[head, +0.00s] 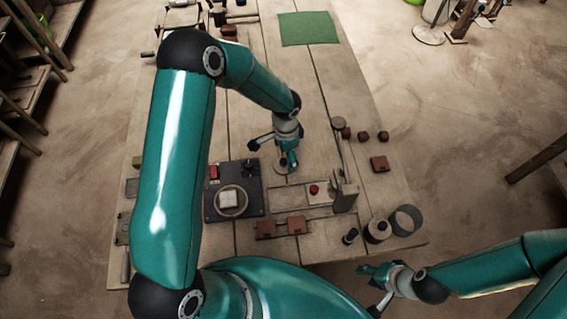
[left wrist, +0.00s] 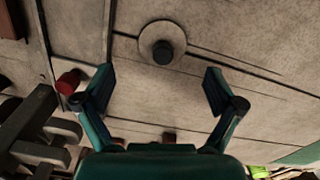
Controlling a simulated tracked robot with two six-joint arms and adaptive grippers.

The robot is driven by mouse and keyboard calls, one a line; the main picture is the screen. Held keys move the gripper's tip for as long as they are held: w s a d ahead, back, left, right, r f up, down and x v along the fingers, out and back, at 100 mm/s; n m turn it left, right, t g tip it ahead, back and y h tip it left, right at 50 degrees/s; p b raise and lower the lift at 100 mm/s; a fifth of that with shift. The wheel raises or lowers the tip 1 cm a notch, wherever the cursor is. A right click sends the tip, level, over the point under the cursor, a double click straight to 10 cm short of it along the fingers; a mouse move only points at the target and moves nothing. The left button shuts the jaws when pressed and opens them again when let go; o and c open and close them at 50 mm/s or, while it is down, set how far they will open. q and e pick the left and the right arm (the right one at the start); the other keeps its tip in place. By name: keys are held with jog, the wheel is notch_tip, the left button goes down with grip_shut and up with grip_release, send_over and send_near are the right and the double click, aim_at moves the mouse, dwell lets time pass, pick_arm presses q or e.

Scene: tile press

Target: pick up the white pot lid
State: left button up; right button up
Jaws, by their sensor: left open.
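The white pot lid (left wrist: 148,39) is a pale round disc with a dark knob (left wrist: 163,52), lying flat on the wooden table. In the head view the lid (head: 281,169) is mostly hidden beneath my left gripper (head: 286,155). In the left wrist view my left gripper (left wrist: 160,85) is open and empty, with its two fingers spread wide. The lid appears beyond the fingertips, roughly centred between them, and neither finger is seen touching it. My right gripper (head: 368,290) is at the lower right, off the table's front edge, with its fingers spread and nothing between them.
A dark plate with a round dish (head: 228,201) stands left of the lid. A press with an upright lever (head: 345,190) and red button (head: 314,189) stands to the right. Brown tiles (head: 297,225) lie in front. A green mat (head: 308,28) lies at the far end.

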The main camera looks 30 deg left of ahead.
aim_at(284, 160)
pick_arm(q)
jog(key=f, duration=0.1)
jog(key=f+p, duration=0.1)
jog(key=f, duration=0.3)
jog(key=shift+a, duration=0.25)
jog(key=shift+c, duration=0.4)
jog(key=shift+r, duration=0.1)
jog(key=c, duration=1)
